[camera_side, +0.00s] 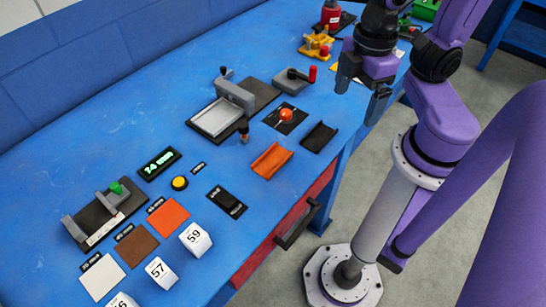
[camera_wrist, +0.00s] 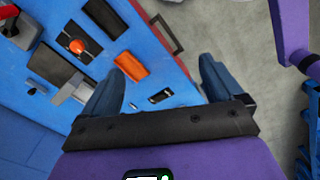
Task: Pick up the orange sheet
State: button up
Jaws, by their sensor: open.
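The orange sheet (camera_side: 168,218) is a flat square lying on the blue table, at the right end of a slanting row with a brown sheet (camera_side: 136,244) and a white sheet (camera_side: 102,277). A small black label sits at its upper left edge. I cannot make the sheet out in the wrist view. My gripper (camera_side: 362,90) is open and empty, raised near the table's right edge, far up and right of the sheet. Its two spread fingers also show in the wrist view (camera_wrist: 162,66).
White numbered blocks (camera_side: 195,238) stand beside the sheets. An orange tray (camera_side: 272,160), a black tray (camera_side: 319,136), a switch (camera_side: 227,201) and a yellow button (camera_side: 179,183) are nearby. A clamp-like fixture (camera_side: 104,212) stands left. A drawer handle (camera_side: 297,224) juts from the front.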

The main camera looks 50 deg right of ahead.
jog(key=w+a+f+n+h, duration=0.2)
jog(key=w+a+n, duration=0.1)
jog(key=w+a, duration=0.5)
jog(key=n+h, duration=0.2)
jog(key=h, duration=0.1)
send_near(271, 163)
jog(key=x, duration=0.6)
jog(key=shift+d+f, duration=0.2)
jog(key=shift+f, duration=0.1)
jog(key=c, duration=1.1)
